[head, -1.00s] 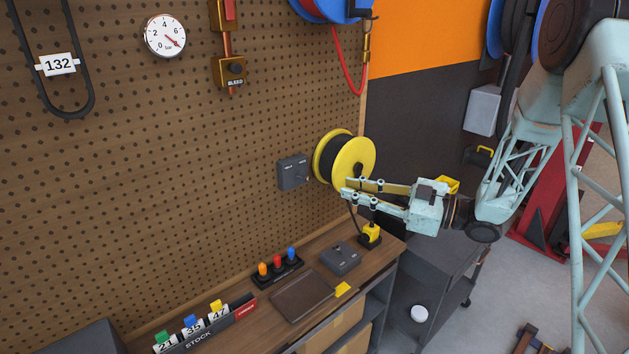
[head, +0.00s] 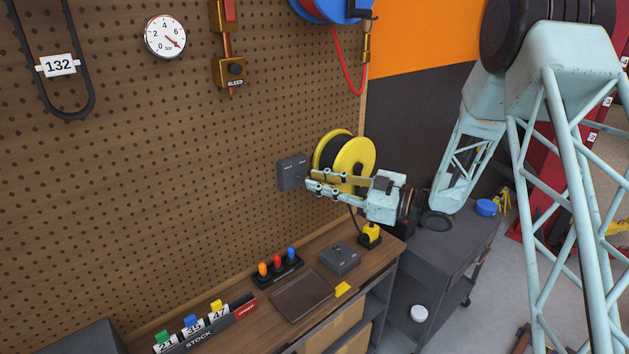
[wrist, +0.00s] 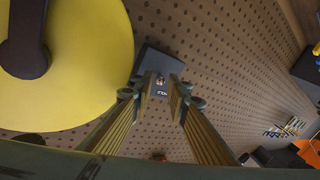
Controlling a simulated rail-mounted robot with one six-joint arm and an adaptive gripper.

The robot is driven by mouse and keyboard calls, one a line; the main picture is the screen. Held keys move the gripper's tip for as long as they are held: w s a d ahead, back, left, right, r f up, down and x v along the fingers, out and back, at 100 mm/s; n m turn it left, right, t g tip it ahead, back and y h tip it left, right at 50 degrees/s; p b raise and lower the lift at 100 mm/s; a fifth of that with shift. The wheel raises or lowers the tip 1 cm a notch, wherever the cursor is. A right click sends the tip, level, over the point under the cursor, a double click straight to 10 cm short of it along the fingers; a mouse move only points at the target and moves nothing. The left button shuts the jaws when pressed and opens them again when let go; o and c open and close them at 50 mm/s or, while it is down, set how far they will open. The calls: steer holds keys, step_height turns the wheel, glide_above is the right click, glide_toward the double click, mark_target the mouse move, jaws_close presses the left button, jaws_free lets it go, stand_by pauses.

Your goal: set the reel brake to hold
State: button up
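The reel brake is a dark grey box (head: 291,173) on the pegboard, just left of the yellow cable reel (head: 355,158). In the wrist view the box (wrist: 152,62) lies just beyond the fingertips, with a small light fitting and part of a label showing between them. My gripper (head: 311,181) is in front of the reel, its fingertips close to the box's lower right side. In the wrist view my gripper (wrist: 162,88) has a gap between its fingers and holds nothing. Whether the fingertips touch the box and how its switch is set, I cannot tell.
The yellow reel (wrist: 70,70) fills the upper left of the wrist view. Below are a workbench with a grey switch box (head: 340,258), coloured pegs (head: 277,264), a brown tray (head: 302,296) and a stock rack (head: 205,328). Bare pegboard (head: 200,180) lies left of the brake.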

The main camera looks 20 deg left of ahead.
steer(key=shift+a, duration=0.55)
jaws_close()
